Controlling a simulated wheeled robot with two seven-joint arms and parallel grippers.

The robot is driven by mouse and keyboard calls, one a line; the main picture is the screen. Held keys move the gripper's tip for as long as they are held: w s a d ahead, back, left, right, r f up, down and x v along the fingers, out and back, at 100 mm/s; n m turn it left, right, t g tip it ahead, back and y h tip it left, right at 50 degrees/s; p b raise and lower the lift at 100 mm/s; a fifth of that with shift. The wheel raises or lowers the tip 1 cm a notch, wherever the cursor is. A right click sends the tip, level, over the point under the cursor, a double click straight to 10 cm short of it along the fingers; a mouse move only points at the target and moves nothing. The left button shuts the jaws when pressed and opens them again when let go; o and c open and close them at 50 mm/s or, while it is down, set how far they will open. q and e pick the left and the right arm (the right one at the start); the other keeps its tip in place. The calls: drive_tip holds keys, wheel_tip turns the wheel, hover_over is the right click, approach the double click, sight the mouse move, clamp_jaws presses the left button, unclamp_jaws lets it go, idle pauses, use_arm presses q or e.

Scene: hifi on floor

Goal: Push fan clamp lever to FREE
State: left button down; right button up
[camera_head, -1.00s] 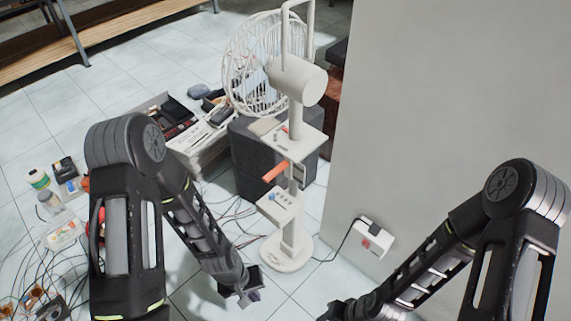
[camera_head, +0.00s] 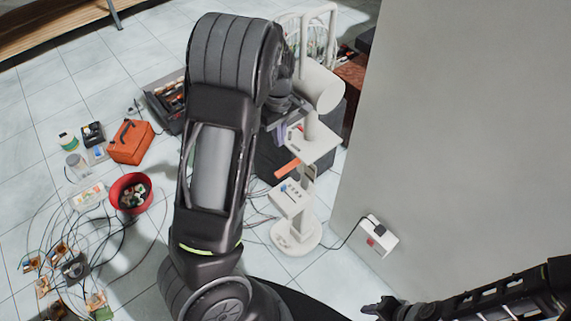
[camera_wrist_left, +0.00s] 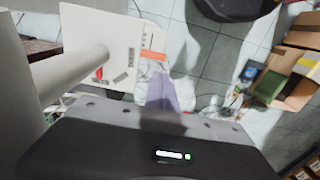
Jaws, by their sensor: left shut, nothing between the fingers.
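The white stand fan (camera_head: 320,88) stands on the tiled floor, its cage partly hidden behind my left arm. An orange lever (camera_head: 288,168) sticks out to the left from its post, between an upper plate (camera_head: 318,147) and a lower white box (camera_head: 289,197). The lever also shows as an orange bar (camera_wrist_left: 153,56) at the plate's edge in the left wrist view. My left gripper (camera_head: 281,133) is beside the upper plate's left edge, above the lever. Its shut, purplish fingers (camera_wrist_left: 168,92) look empty and apart from the lever. My right gripper (camera_head: 379,308) is low, in front of the fan base; its jaws are unclear.
A grey wall (camera_head: 465,130) stands close on the right. A white socket box (camera_head: 377,238) with a cable sits low by it. An orange bag (camera_head: 131,142), a red bowl (camera_head: 131,193) and loose cables lie on the floor at left.

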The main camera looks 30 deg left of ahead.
sight(277, 175)
use_arm(q)
wheel_tip(277, 175, down, 14)
drive_tip(key=shift+f+p, duration=0.1)
drive_tip(key=shift+p, duration=0.95)
drive_tip(key=f+t+b, duration=0.2)
drive_tip(key=b, duration=0.4)
drive_tip(key=s+f+t+h+b, duration=0.1)
drive_tip(key=f+t+b, duration=0.1)
drive_tip(key=b, duration=0.4)
drive_tip(key=shift+a, duration=0.2)
drive_tip(key=shift+w+d+f+b, duration=0.1)
drive_tip(key=shift+w+b, duration=0.05)
drive_tip(key=shift+b, duration=0.5)
drive_tip(key=shift+f+b, duration=0.7)
drive_tip(key=shift+b, duration=0.55)
drive_tip(key=shift+r+p, duration=0.25)
drive_tip(key=shift+p, duration=0.05)
drive_tip(key=shift+r, duration=0.15)
